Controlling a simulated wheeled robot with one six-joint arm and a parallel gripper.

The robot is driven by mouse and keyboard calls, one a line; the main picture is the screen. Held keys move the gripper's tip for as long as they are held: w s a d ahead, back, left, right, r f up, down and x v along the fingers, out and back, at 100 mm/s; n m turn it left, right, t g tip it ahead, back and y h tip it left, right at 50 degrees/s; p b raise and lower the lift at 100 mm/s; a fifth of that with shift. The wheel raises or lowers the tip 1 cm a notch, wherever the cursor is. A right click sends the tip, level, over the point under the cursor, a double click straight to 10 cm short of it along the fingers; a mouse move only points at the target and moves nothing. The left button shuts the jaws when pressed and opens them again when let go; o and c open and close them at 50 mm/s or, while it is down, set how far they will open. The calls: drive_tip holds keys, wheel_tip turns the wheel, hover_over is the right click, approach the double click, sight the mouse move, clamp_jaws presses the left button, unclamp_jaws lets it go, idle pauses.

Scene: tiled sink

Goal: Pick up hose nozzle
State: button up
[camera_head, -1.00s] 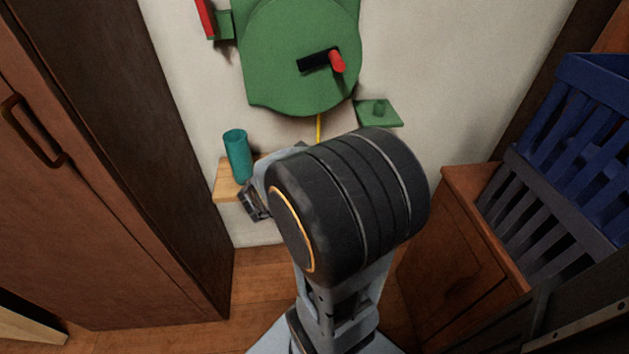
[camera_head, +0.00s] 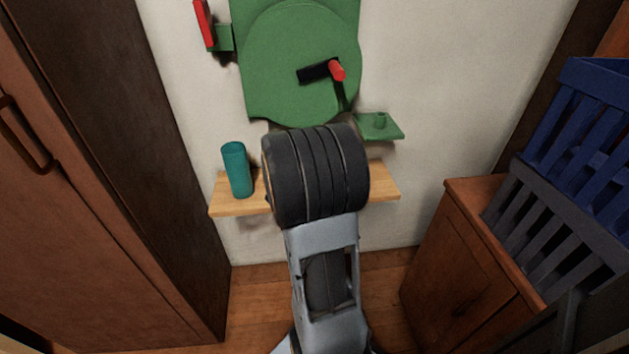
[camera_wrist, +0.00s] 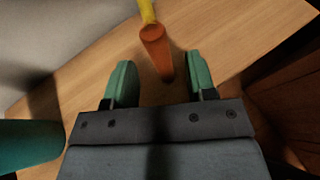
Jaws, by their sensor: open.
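The hose nozzle (camera_wrist: 156,52) is an orange, tapered piece on the end of a yellow hose (camera_wrist: 147,10). In the wrist view it is in front of the wooden shelf, and I cannot tell whether it touches it. My gripper (camera_wrist: 160,68) is open, with one green-padded finger on each side of the nozzle's lower end in the picture. I see no clear contact between the fingers and the nozzle. In the head view my arm's thick black joint hides the gripper and the nozzle.
The wooden shelf (camera_head: 384,187) runs along the wall below a green hose reel (camera_head: 290,70) with a red-handled crank. A teal cup (camera_head: 237,170) stands on its left part, near my gripper in the wrist view. A blue crate (camera_head: 590,115) is at the right.

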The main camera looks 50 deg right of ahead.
drive_tip(key=shift+b+x, duration=0.3)
drive_tip(key=shift+x, duration=1.4)
drive_tip(key=shift+c, duration=0.3)
clamp_jaws()
